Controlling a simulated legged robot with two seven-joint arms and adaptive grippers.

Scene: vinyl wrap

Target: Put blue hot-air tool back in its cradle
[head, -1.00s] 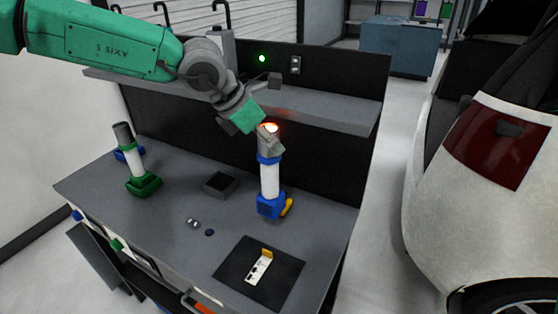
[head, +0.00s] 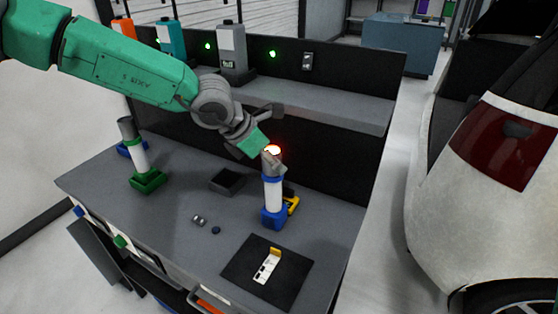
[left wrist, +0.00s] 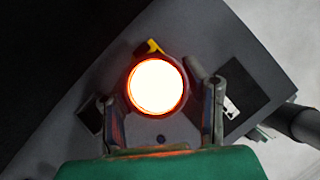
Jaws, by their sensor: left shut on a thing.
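The blue hot-air tool (head: 273,192) stands about upright over the bench in the head view, with a white barrel, blue base and grey head. Its nozzle glows orange-red and fills the middle of the left wrist view (left wrist: 156,86). My left gripper (head: 266,158) is shut on the tool's upper part, the fingers on either side of it. Whether the base touches the bench I cannot tell. A blue piece (head: 127,149), possibly the cradle, is partly hidden behind the green hot-air tool (head: 138,160) at left. My right gripper is out of view.
A yellow item (head: 292,204) is partly hidden behind the tool. A dark open box (head: 228,180) and small pieces (head: 199,220) lie left of it. A black mat (head: 288,285) with a white card is in front. A shelf (head: 350,108) runs behind; a white car stands at right.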

